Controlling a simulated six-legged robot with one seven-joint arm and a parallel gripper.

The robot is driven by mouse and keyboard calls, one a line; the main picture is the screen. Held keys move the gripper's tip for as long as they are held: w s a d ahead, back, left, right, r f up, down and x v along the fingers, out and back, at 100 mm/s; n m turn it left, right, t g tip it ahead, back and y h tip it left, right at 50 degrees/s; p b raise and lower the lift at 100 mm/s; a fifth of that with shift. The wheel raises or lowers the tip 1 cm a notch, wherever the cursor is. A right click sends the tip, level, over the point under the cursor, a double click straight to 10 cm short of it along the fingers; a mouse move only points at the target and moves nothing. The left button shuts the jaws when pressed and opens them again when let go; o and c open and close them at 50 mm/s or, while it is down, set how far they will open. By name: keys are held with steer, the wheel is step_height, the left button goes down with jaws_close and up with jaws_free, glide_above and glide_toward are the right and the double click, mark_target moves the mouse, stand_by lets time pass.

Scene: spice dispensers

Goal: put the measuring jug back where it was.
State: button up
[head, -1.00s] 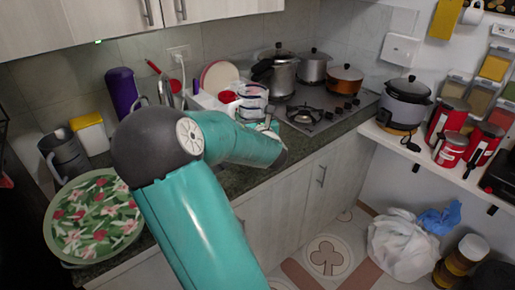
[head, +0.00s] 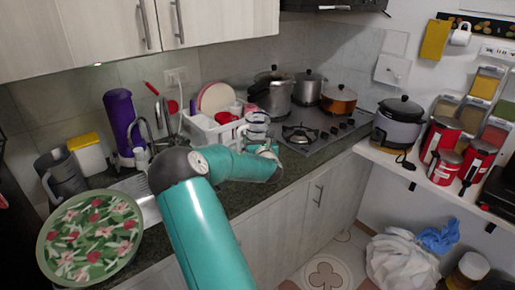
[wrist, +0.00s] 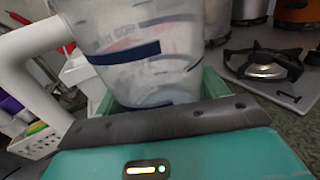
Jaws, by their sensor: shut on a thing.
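The measuring jug (head: 257,128) is clear with dark blue bands and a white handle. In the wrist view the jug (wrist: 150,55) fills the upper middle, upright or slightly tilted, with its handle to the left. My gripper (head: 264,151) is shut on the jug, low on its body; the fingers are mostly hidden behind the jug and my wrist. In the head view the jug shows at the front right of the white dish rack (head: 205,133), left of the stove. I cannot tell whether its base touches the counter.
The stove (head: 318,133) with a burner and several pots is to the right. A red-lidded item and plates (head: 215,98) are in the rack. A purple bottle (head: 122,122), a grey pitcher (head: 65,177) and a floral tray (head: 90,240) stand left. The counter's front strip is clear.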

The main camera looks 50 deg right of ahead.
steer(key=shift+w+d+f, duration=0.2)
steer(key=shift+d+f, duration=0.15)
steer(key=shift+f, duration=0.05)
steer(key=shift+w+d+f, duration=0.1)
steer(key=shift+f, duration=0.85)
steer(key=shift+w+d+f, duration=0.1)
steer(key=shift+f, duration=0.8)
steer(key=shift+f, duration=0.2)
steer(key=o, duration=1.3)
steer(key=shift+r, duration=0.2)
steer(key=v, duration=1.2)
